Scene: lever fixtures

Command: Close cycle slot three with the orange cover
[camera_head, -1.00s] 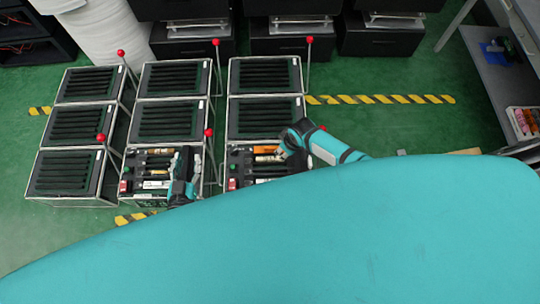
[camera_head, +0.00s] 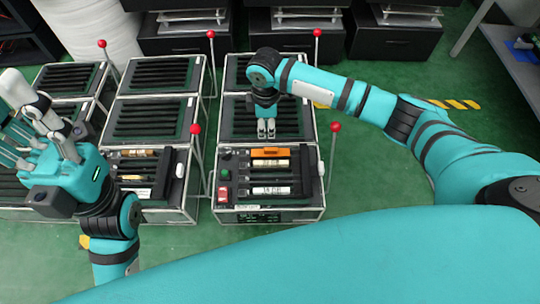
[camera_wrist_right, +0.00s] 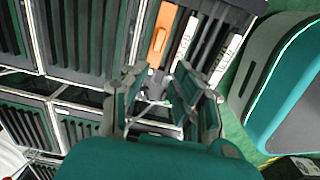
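The orange cover (camera_head: 270,152) lies across the far slot of the open front-right machine (camera_head: 237,215). Nearer me in it are a tan-labelled cylinder (camera_head: 270,163) and a white-labelled cylinder (camera_head: 271,190). My right gripper (camera_head: 266,136) points down just beyond the orange cover, above the machine's rear edge, apart from it and empty. The right wrist view shows a gap between its fingers (camera_wrist_right: 158,100), with the orange cover (camera_wrist_right: 162,36) ahead. My left gripper (camera_head: 28,125) is raised at the left, fingers spread and empty. Slot numbers are not readable.
An open middle machine (camera_head: 183,213) stands to the left, partly hidden by my left gripper. Slatted units (camera_head: 145,117) stand in rows behind. Red-knobbed levers, such as one right of the open machine (camera_head: 335,127), rise between them. Green floor is clear to the right.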

